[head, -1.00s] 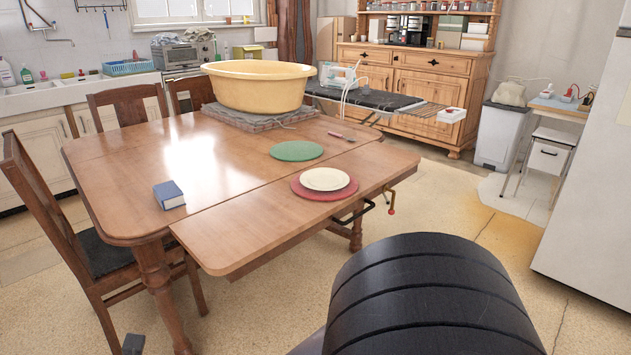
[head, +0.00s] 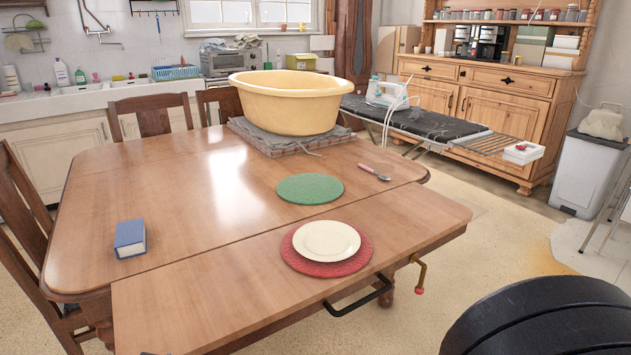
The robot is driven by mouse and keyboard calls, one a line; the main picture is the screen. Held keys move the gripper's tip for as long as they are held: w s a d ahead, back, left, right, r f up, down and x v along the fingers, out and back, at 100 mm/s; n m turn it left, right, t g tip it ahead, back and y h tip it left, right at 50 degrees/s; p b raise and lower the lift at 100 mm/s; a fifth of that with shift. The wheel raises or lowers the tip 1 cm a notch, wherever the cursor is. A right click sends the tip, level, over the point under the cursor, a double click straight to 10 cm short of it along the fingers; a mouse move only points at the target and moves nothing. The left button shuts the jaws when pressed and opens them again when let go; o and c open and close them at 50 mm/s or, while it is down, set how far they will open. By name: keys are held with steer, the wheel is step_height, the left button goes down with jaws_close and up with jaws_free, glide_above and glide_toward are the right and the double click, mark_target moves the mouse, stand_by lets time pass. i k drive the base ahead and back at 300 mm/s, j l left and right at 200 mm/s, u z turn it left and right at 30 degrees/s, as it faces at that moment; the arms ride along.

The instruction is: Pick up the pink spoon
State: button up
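The pink spoon (head: 373,172) lies flat on the wooden table (head: 190,210), toward its right side. Its pink handle points up-left and its metal bowl points down-right. It lies to the right of a green round mat (head: 310,188) and apart from it. My gripper is not in view. A dark rounded part of my own body fills the lower right corner of the head view.
A cream plate (head: 327,239) on a red mat (head: 296,265), a blue book (head: 130,239) and a large yellow tub (head: 290,103) on a grey folded cloth (head: 265,141) are on the table. A black ironing board (head: 425,124) stands behind its right side. Chairs stand left and behind.

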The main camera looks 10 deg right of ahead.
mark_target(384, 177)
steer(key=i+l, duration=0.15)
steer(key=l, duration=0.2)
steer(key=i+l, duration=0.15)
steer(key=l, duration=0.2)
steer(key=i+l, duration=0.15)
steer(key=l, duration=0.2)
steer(key=i+l, duration=0.15)
steer(key=l, duration=0.15)
steer(key=i+l, duration=0.15)
steer(key=l, duration=0.2)
steer(key=i+l+u, duration=0.1)
steer(key=l, duration=0.25)
steer(key=i+l, duration=0.35)
steer(key=l, duration=0.15)
steer(key=i+l, duration=0.75)
steer(key=l, duration=0.2)
